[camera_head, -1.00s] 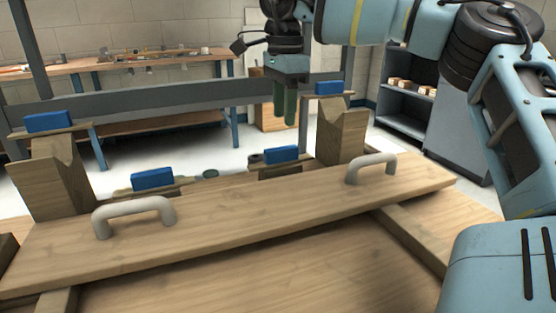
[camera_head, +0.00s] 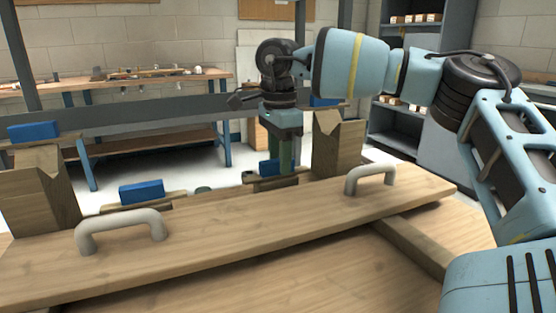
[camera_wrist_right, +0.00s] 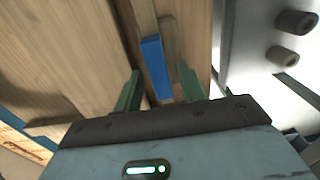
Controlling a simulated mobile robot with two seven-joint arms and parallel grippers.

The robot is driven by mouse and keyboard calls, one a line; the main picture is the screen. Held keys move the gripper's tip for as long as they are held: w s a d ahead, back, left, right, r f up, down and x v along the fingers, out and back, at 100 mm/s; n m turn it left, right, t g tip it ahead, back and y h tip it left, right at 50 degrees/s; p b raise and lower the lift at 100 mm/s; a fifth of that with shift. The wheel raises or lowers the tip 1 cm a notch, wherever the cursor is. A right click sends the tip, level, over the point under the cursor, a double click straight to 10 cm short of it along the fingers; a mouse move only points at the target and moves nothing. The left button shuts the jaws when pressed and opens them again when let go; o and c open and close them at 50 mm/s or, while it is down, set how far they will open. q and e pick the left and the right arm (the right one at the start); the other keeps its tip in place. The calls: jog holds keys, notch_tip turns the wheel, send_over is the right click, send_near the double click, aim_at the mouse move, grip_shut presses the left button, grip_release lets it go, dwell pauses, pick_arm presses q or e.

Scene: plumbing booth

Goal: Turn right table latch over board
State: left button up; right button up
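The long wooden board (camera_head: 250,232) with two pale handles lies on the table. Behind its far edge is the right table latch, a wooden strip with a blue block (camera_head: 265,170), partly hidden by my gripper. My right gripper (camera_head: 283,160) points down over this latch, its green fingers apart. In the right wrist view, the fingers (camera_wrist_right: 160,88) stand open on either side of the blue block (camera_wrist_right: 155,62), with visible gaps. I cannot tell how deep the fingertips reach. A similar left table latch (camera_head: 141,191) sits behind the board. My left gripper is out of view.
Wooden V-notched posts (camera_head: 40,190) and (camera_head: 338,140) stand behind the board at left and right, each near another blue-blocked latch. Handles (camera_head: 120,226) and (camera_head: 370,177) rise from the board. A workbench and shelves are farther back.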

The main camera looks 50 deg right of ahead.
grip_shut()
dwell(0.3)
